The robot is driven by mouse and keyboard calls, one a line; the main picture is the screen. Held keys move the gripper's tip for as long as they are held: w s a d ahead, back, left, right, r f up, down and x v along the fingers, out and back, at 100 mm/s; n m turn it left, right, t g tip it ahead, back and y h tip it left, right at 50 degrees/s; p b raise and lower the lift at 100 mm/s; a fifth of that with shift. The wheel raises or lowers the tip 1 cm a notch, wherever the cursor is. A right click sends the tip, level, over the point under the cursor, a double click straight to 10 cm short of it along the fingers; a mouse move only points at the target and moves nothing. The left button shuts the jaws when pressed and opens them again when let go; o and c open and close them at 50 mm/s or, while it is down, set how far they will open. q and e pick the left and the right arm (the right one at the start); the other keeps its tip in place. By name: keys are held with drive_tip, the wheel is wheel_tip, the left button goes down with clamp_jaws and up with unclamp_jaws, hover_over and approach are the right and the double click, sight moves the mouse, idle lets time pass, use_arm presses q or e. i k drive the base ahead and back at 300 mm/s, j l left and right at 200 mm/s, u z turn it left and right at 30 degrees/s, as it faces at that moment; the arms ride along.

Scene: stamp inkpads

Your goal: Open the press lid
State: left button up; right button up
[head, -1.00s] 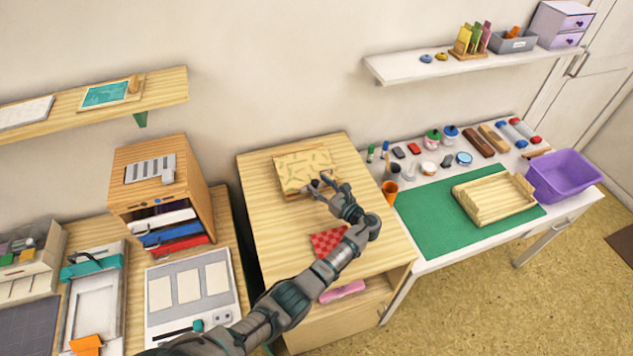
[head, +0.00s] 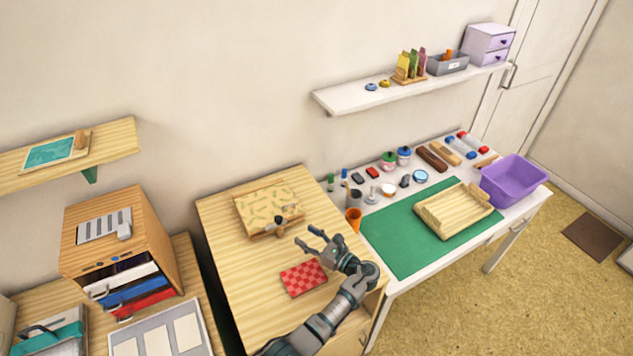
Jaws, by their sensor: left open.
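The press (head: 268,205) sits on the wooden cabinet top. Its pale lid with a leaf-like pattern lies shut and flat, and a dark knob or latch (head: 279,221) shows at its front edge. My left gripper (head: 313,239) is open and empty, to the right of and in front of the press, with its fingers apart from it. My right gripper is not in view.
An orange cup (head: 353,219), green mat (head: 385,248) and wooden tray (head: 430,222) are on the white table at right. A drawer organizer (head: 110,235) stands at left.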

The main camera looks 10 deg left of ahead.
sight(257, 210)
drive_tip(key=k+l, duration=0.15)
drive_tip(key=l, duration=0.15)
drive_tip(key=k+l, duration=0.1)
drive_tip(key=l, duration=0.25)
drive_tip(key=k+l, duration=0.15)
drive_tip(key=l, duration=0.15)
drive_tip(key=k+l, duration=0.15)
drive_tip(key=l, duration=0.15)
